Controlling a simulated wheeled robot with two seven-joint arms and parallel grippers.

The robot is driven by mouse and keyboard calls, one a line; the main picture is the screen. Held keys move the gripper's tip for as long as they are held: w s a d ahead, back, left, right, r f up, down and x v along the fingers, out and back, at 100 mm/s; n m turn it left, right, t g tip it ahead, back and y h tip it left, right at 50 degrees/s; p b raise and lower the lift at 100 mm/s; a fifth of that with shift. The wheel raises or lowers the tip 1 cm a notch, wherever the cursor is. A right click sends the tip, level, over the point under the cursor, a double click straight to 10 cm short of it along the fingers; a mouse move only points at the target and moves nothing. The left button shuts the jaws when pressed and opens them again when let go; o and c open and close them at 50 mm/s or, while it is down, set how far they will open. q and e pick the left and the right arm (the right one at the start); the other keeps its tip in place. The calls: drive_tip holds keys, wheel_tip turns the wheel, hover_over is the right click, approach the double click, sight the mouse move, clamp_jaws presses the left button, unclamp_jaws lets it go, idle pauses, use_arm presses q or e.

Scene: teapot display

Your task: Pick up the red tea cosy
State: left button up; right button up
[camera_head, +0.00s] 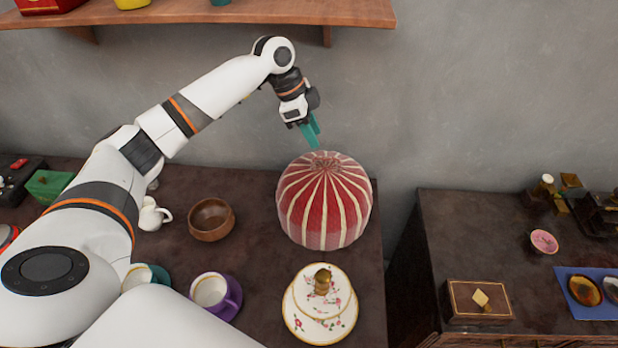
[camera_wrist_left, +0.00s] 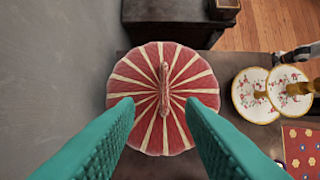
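The red tea cosy (camera_head: 324,205), round with cream stripes, stands on the dark cabinet top near its right edge. My left gripper (camera_head: 312,130) is just above its top, with green fingers pointing down. In the left wrist view the tea cosy (camera_wrist_left: 138,85) lies beyond the fingertips, and its raised top loop (camera_wrist_left: 164,88) shows midway between them. The left gripper (camera_wrist_left: 164,104) is open, with nothing between its fingers. I cannot tell whether the fingertips touch the cosy. My right gripper is not in view.
A tiered floral cake stand (camera_head: 320,302) stands in front of the cosy. A shelf (camera_head: 240,12) hangs above. A second dark cabinet (camera_head: 470,228) stands right, across a gap.

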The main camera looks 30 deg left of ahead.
sight(323, 157)
use_arm(q)
drive_tip(key=d+f, duration=0.1)
drive_tip(key=d+f+p, duration=0.1)
drive_tip(key=shift+w+d+f, duration=0.15)
drive_tip(key=shift+f, duration=0.15)
drive_tip(key=x, duration=0.2)
drive_tip(key=shift+f+p, duration=0.3)
drive_tip(key=shift+f, duration=0.05)
drive_tip(key=shift+w+f, duration=0.1)
drive_tip(key=shift+f, duration=0.55)
clamp_jaws()
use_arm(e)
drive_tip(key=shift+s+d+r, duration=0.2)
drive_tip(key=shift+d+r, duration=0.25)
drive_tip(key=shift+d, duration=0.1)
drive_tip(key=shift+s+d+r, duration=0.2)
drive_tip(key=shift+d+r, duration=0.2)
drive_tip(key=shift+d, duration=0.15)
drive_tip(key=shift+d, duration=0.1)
